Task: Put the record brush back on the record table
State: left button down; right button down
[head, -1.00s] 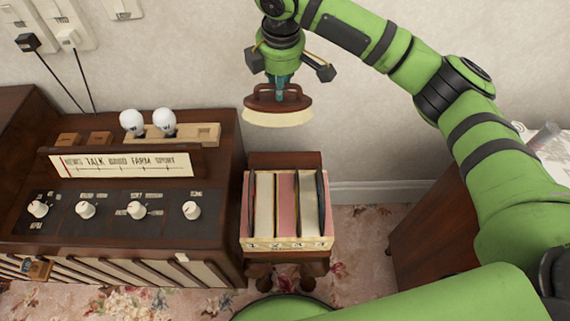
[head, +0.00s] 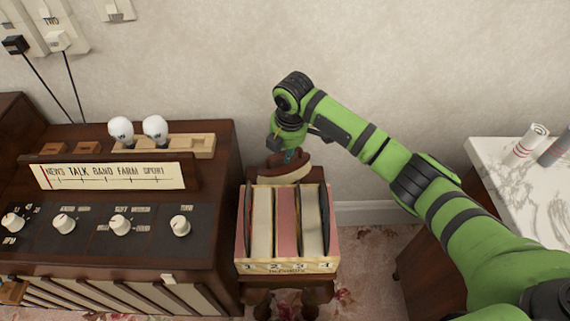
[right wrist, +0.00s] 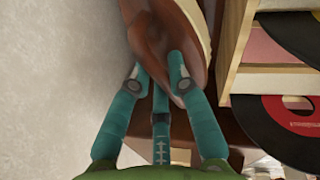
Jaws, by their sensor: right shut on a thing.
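The record brush (head: 288,174) has a brown wooden handle and a cream pad underneath. My right gripper (head: 292,157) is shut on its handle, holding it low at the back edge of the record crate. The brush (right wrist: 165,35) also shows in the right wrist view between the teal fingers (right wrist: 160,75). The record table (head: 253,174) is a small dark wooden stand, mostly hidden under the crate. The brush is over the strip of table behind the crate; I cannot tell whether it touches the table. My left gripper is not in view.
The record crate (head: 290,265), with several upright sleeves and black records, covers most of the table. A wooden radio cabinet (head: 100,260) with knobs and two white bulbs stands close on the left. The wall is right behind. A marble-topped cabinet (head: 510,180) stands at right.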

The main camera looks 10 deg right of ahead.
aim_at(288, 166)
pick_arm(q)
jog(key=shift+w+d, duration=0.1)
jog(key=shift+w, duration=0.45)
pick_arm(e)
notch_tip(288, 166, down, 4)
jog(key=shift+f, duration=0.15)
jog(key=shift+f, duration=0.1)
jog(key=c, duration=1.2)
grip_release()
jog(key=shift+o, duration=0.2)
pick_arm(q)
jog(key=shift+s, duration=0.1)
pick_arm(e)
jog(key=r, duration=0.3)
jog(key=s+r+p, duration=0.1)
jog(key=r, duration=0.3)
jog(key=s+r, duration=0.1)
jog(key=r, duration=0.3)
jog(key=shift+d, duration=0.2)
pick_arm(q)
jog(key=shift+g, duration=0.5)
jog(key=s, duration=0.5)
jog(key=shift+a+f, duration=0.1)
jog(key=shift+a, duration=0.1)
pick_arm(e)
jog(key=shift+s+r, duration=0.15)
jog(key=shift+r, duration=0.4)
